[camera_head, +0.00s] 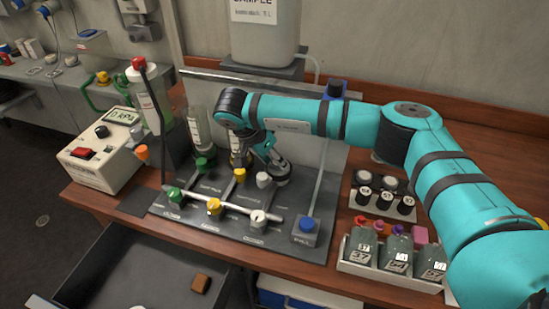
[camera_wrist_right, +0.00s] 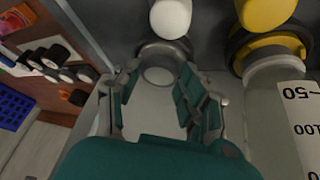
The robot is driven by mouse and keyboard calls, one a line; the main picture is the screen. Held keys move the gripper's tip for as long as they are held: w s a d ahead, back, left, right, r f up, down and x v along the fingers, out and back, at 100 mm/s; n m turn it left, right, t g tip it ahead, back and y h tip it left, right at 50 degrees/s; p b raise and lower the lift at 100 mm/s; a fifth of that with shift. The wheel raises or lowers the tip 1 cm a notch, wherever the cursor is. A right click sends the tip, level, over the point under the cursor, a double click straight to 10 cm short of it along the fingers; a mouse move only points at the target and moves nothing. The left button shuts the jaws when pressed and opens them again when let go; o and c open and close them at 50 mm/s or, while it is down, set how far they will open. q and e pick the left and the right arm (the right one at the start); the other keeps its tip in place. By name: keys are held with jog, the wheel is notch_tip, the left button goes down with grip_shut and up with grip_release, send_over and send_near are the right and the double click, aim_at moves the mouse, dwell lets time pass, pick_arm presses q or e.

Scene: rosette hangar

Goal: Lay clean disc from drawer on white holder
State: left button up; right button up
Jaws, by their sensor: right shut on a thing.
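My right gripper (camera_head: 268,160) reaches in from the right over the grey manifold panel, close to the white knob (camera_head: 264,180). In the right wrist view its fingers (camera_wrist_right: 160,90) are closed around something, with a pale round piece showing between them. I cannot tell whether that piece is the clean disc or part of the white holder. The round grey-white holder (camera_wrist_right: 163,50) sits just beyond the fingertips, below the white knob (camera_wrist_right: 170,18). The open drawer (camera_head: 110,265) is at lower left. A pale thing (camera_head: 137,307) in it is cut by the frame edge. My left gripper is out of view.
Green and yellow knobs and two clear cylinders (camera_head: 200,130) crowd the panel. The yellow-collared one (camera_wrist_right: 270,45) stands close right of my fingers in the wrist view. A rack of labelled bottles (camera_head: 385,255) is at right.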

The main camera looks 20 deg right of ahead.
jog(key=o, duration=1.5)
jog(key=shift+r, duration=0.1)
jog(key=shift+r+p, duration=2)
jog(key=shift+r, duration=1.7)
jog(key=shift+f, duration=0.1)
